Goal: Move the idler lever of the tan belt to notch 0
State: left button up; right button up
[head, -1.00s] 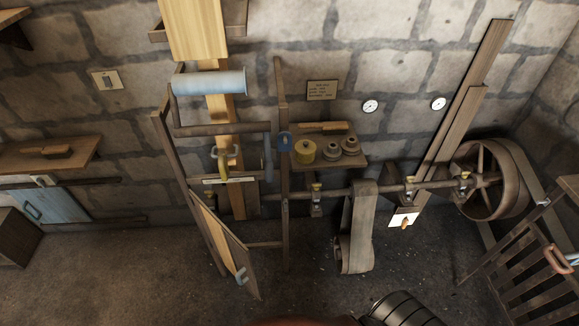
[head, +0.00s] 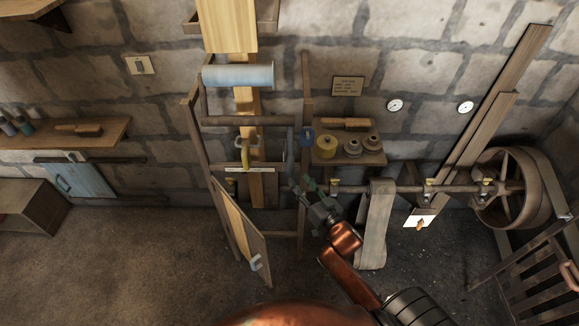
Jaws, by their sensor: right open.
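The tan belt (head: 229,28) hangs upright at the left of the middle, passing behind a pale blue roller (head: 238,76) in a wooden frame. Any notch marks are too small to read. My right gripper (head: 306,186) is open and empty, to the right of and below this lever, beside the right post of the frame and clear of the lever. My left gripper is not in view.
A horizontal shaft (head: 400,188) runs to a large wheel (head: 510,188). A hinged panel (head: 240,225) leans out below the frame.

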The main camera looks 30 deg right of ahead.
aim_at(292, 170)
jog(key=w, duration=0.1)
jog(key=w+r, duration=0.1)
jog(key=shift+w+a+r, duration=0.1)
jog(key=shift+w+r, duration=0.05)
jog(key=shift+w, duration=0.25)
jog(key=w, duration=0.3)
jog(key=shift+w+p, duration=0.3)
jog(key=shift+w, duration=0.55)
jog(key=shift+w+f, duration=0.1)
jog(key=shift+f, duration=0.1)
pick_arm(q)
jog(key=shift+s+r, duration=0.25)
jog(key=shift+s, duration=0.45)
pick_arm(e)
jog(key=shift+c, duration=0.4)
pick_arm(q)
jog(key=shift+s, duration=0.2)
pick_arm(e)
grip_shut()
